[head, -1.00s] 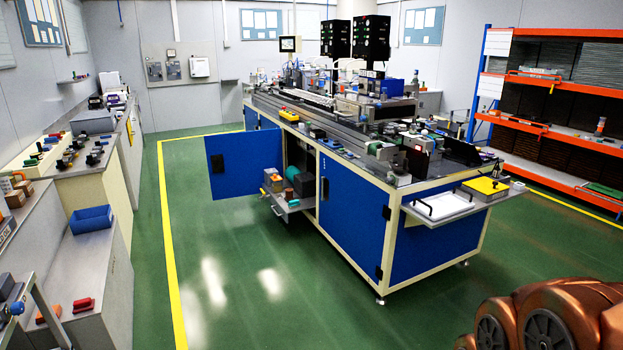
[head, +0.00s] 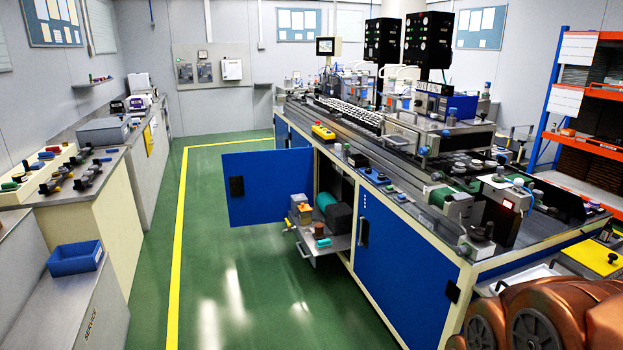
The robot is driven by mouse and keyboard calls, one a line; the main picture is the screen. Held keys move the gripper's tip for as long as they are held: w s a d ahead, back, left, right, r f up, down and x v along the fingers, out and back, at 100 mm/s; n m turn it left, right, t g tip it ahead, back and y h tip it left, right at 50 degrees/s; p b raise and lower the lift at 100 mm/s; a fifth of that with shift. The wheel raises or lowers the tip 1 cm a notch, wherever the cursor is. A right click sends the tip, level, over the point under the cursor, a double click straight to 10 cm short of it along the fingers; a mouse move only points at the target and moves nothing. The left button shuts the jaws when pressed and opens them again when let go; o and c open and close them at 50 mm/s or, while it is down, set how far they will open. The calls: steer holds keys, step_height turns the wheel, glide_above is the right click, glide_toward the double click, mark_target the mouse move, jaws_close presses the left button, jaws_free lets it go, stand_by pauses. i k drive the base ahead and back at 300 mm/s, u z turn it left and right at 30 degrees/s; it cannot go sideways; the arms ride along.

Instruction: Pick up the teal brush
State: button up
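A teal rounded object (head: 326,203) sits on the pull-out shelf of the open blue cabinet, beside a dark block. A smaller teal piece (head: 323,242) lies near the front edge of the same shelf. Both are too small to tell whether either is the teal brush. My gripper is not in view. Only copper-coloured parts, apparently my arm, show at the lower right.
The workbench (head: 405,270) fills the right side, and its open blue door (head: 268,186) juts into the aisle. A grey counter with a blue bin (head: 75,259) lines the left. The green floor (head: 225,290) between is clear.

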mark_target(324, 244)
steer(key=u, duration=0.2)
steer(key=i, duration=1.8)
steer(key=u, duration=0.4)
steer(key=i, duration=2.2)
steer(key=u, duration=0.1)
